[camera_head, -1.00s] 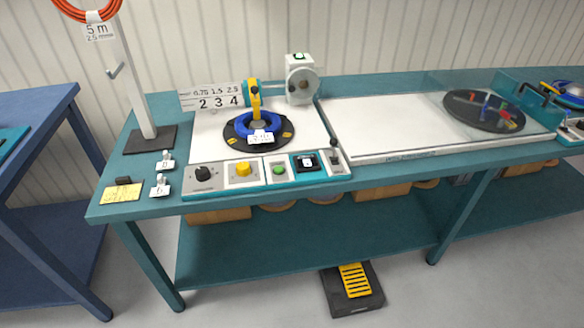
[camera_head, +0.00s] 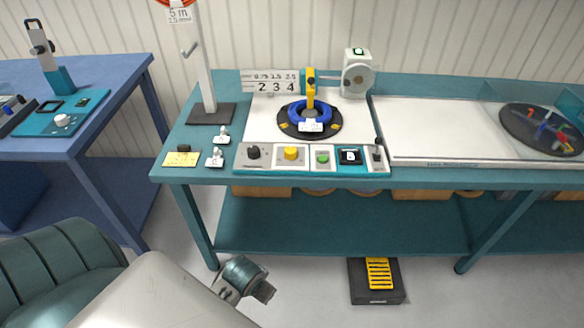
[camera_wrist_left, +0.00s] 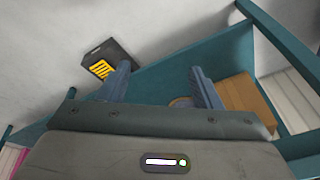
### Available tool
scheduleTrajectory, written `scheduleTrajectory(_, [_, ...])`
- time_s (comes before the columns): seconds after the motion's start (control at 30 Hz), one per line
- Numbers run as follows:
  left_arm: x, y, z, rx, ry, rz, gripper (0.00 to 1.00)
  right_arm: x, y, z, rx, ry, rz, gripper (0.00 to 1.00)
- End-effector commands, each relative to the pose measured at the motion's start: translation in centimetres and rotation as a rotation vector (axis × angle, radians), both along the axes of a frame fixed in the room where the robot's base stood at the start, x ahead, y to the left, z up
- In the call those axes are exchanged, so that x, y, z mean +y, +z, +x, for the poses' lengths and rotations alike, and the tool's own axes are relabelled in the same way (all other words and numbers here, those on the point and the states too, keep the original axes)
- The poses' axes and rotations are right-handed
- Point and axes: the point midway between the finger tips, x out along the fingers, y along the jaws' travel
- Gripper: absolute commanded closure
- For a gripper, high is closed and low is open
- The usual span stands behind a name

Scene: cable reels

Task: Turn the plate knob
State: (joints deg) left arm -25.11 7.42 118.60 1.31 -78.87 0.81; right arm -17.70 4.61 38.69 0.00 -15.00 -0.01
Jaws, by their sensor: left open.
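The control panel on the teal bench has a black knob (camera_head: 253,152) at its left end and a yellow round knob or button (camera_head: 291,153) beside it. Neither is clearly marked as the plate knob at this size. Behind the panel, a dark round plate (camera_head: 284,127) carries a blue cable coil (camera_head: 297,115) with a white tag. My left arm comes in at the bottom left of the head view, low in front of the bench and well apart from the panel. In the left wrist view my left gripper (camera_wrist_left: 160,86) is open and empty, its fingers spread. My right gripper is not in view.
The panel also has a green button (camera_head: 322,157), a small screen (camera_head: 350,155) and a lever (camera_head: 377,152). A post (camera_head: 208,80) stands left on the bench. A yellow-topped pedal (camera_head: 378,275) lies on the floor. A blue table (camera_head: 100,145) stands at the left.

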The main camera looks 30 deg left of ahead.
Motion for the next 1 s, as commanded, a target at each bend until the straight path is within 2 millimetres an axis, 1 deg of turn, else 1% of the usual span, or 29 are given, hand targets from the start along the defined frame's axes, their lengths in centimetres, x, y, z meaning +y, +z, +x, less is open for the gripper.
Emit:
scheduleTrajectory(0.03, [0.1,2.7,1.2,-0.011,0.0,0.001,0.42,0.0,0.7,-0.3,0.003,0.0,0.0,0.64])
scheduleTrajectory(0.1, [0.3,4.8,2.6,-0.006,0.006,0.0,0.42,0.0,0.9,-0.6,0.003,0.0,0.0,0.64])
scheduleTrajectory(0.2, [0.7,6.3,4.5,0.006,0.016,-0.001,0.42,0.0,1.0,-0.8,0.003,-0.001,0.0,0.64])
scheduleTrajectory(0.27, [1.0,7.0,5.8,0.013,0.024,-0.001,0.42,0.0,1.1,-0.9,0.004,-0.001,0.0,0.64])
scheduleTrajectory(0.37, [1.5,7.9,8.1,0.028,0.037,-0.003,0.42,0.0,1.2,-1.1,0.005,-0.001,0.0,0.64])
scheduleTrajectory(0.47, [2.4,8.8,11.1,0.044,0.057,-0.005,0.42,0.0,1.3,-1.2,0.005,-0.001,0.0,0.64])
scheduleTrajectory(0.67, [5.1,11.2,18.8,0.092,0.123,-0.016,0.42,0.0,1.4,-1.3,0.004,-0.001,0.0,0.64])
scheduleTrajectory(0.7, [5.7,11.9,20.4,0.103,0.14,-0.021,0.42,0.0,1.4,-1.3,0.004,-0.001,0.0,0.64])
scheduleTrajectory(0.77, [6.7,13.0,22.7,0.12,0.164,-0.028,0.42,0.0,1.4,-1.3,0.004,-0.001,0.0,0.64])
scheduleTrajectory(0.8, [7.4,13.9,24.3,0.129,0.181,-0.035,0.42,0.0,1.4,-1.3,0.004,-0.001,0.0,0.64])
scheduleTrajectory(0.87, [8.4,15.3,26.4,0.144,0.209,-0.046,0.42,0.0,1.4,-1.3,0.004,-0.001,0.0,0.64])
scheduleTrajectory(0.9, [9.1,16.4,27.9,0.154,0.227,-0.055,0.42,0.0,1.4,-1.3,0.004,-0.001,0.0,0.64])
scheduleTrajectory(0.97, [10.1,18.1,29.9,0.168,0.254,-0.071,0.42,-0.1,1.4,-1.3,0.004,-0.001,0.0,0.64])
scheduleTrajectory(1.0, [10.8,19.3,31.0,0.178,0.273,-0.081,0.42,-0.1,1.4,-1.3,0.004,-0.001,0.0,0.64])
